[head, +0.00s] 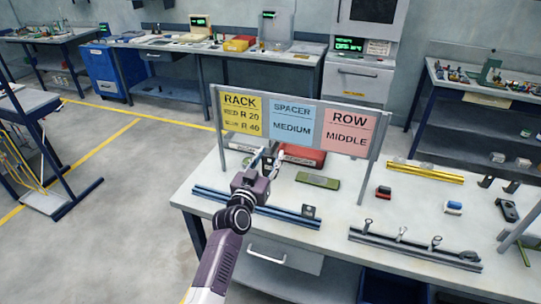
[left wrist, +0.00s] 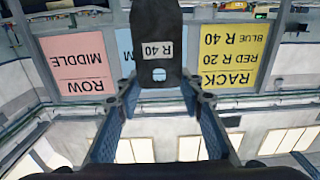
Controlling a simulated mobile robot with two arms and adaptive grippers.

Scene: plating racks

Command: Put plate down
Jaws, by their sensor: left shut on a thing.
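My left gripper (head: 268,157) reaches over the table (head: 345,205), in front of the sign board, with its fingers pointing away from me. In the left wrist view its fingertips (left wrist: 158,90) are shut on a dark plate (left wrist: 155,25) labelled R 40, with a small hole near its gripped end. The plate's far end runs out of that view. In the head view I cannot make out the plate clearly. The sign board (head: 318,112) reads RACK, red R 20, blue R 40; SPACER, MEDIUM; ROW, MIDDLE. My right gripper is not in view.
A blue rail (head: 257,206) lies along the table's front left and a grey rail (head: 415,248) with several pegs at the front right. A yellow rail (head: 424,172), a green flat piece (head: 318,181) and a red case (head: 304,157) lie farther back. The table's middle has clear room.

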